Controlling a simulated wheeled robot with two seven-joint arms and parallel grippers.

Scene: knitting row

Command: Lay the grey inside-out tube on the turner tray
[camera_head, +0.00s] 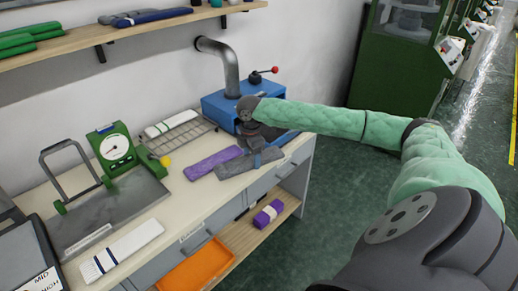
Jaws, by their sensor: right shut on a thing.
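The grey tube (234,167) is long and soft-looking, with a blue band near its middle. It is at the right part of the bench, in front of the blue turner box (215,107), beside a purple tube (206,166). My right gripper (257,149) reaches down in front of the turner and is shut on the grey tube; its fingers are small and partly hidden. Whether the tube touches the bench I cannot tell. The turner's tray (284,136) shows as a dark strip partly behind my right arm. My left gripper is not in view.
A grey pipe (231,70) and red-knobbed lever (264,73) rise at the turner. A wire rack (186,133) holds a white tube. A green dial gauge (114,147) stands at left. A white tube (122,251) lies in front. An orange bin (196,266) sits below the bench.

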